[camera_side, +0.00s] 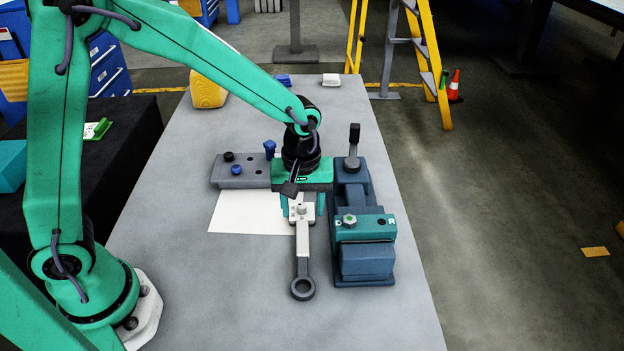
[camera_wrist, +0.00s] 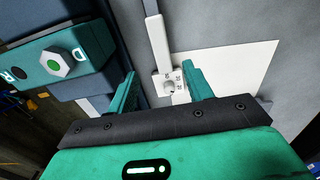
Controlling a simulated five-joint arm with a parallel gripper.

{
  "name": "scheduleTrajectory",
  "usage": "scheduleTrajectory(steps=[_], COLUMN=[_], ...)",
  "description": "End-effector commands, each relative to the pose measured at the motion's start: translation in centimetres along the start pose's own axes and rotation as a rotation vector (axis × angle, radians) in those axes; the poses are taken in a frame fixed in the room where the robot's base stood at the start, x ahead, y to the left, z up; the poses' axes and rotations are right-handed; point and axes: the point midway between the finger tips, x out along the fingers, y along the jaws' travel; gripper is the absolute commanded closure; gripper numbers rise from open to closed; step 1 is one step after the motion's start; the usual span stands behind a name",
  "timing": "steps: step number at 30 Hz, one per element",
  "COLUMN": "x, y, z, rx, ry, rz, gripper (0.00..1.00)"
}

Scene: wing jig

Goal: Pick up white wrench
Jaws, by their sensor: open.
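The white wrench (camera_side: 302,240) lies on the table with its white head toward my gripper and its dark grey ring end toward the front. In the wrist view its white head (camera_wrist: 171,86) sits between my two green fingers, with the shaft running up and away. My gripper (camera_side: 303,207) is open and hangs over the head. In the wrist view the gripper (camera_wrist: 160,86) shows a gap on each side of the head, nearer the right finger. The ring end is out of the wrist view. The height of the fingertips above the table is hard to tell.
A blue vise-like fixture (camera_side: 366,262) with a green block stands close to the right of the wrench. A grey plate with knobs (camera_side: 240,175) is behind left. A white sheet (camera_side: 245,215) lies beside the wrench.

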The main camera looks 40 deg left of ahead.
Motion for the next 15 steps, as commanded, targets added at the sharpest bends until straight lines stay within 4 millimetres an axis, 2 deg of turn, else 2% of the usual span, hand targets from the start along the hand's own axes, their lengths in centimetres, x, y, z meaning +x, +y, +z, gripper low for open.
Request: scheduleTrajectory(steps=[9, 15], x=[2.3, 2.6], y=[-0.1, -0.1], z=[0.0, 0.0], rx=[0.001, 0.001], ry=[-0.001, 0.0], rz=[-0.003, -0.001], gripper=[0.49, 0.49])
